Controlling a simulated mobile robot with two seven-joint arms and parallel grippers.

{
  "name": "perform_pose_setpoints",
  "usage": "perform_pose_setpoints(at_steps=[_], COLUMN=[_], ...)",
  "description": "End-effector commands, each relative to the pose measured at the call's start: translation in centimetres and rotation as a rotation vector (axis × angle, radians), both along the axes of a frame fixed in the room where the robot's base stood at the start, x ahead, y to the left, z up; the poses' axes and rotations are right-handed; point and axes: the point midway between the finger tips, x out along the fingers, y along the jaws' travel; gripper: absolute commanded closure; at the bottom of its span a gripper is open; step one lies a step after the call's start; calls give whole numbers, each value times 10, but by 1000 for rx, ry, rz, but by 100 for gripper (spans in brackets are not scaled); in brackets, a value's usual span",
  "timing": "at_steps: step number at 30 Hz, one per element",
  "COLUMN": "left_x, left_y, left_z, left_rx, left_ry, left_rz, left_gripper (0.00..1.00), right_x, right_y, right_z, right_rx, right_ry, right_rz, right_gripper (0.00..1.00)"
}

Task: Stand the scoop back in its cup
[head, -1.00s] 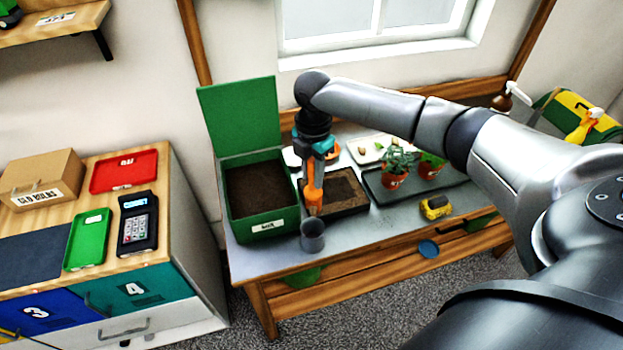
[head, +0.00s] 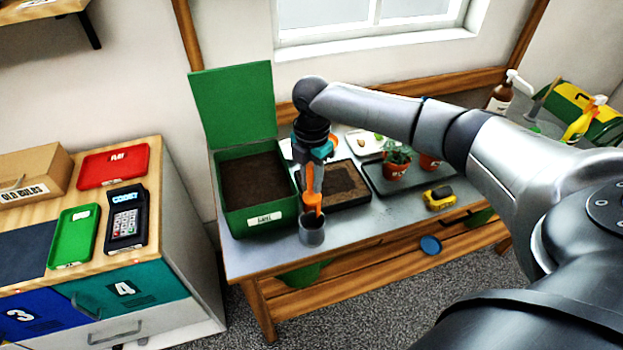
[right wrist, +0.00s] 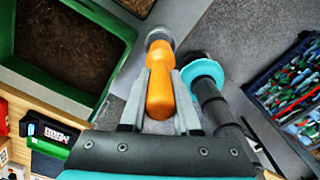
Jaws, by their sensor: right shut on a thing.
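The orange scoop (head: 313,201) is held upright by my right gripper (head: 314,178), whose jaws are shut on its handle. The grey cup (head: 311,236) stands near the table's front edge, directly below the gripper. The scoop's lower end is at or inside the cup's mouth; I cannot tell how deep. In the right wrist view the orange handle (right wrist: 160,92) lies between the two fingers, and part of a grey round rim (right wrist: 134,6), likely the cup, shows beyond it. My left gripper is not in view.
A green soil bin (head: 262,219) with a raised lid stands left of the cup. A soil tray (head: 345,203) is behind it. Potted plants (head: 396,172) and a yellow-black object (head: 440,197) are to the right. Bare tabletop lies right of the cup.

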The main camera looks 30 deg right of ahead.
Motion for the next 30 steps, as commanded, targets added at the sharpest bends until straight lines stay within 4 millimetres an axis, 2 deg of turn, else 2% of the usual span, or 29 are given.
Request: perform_pose_setpoints(at_steps=[17,30], left_x=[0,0], left_y=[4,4], left_z=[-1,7], left_rx=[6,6], left_ry=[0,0], left_rz=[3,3], left_gripper=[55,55], right_x=[0,0], right_y=[0,0], right_z=[0,0], right_rx=[-1,-1], right_ry=[-1,-1], right_rz=[0,0], right_gripper=[100,100])
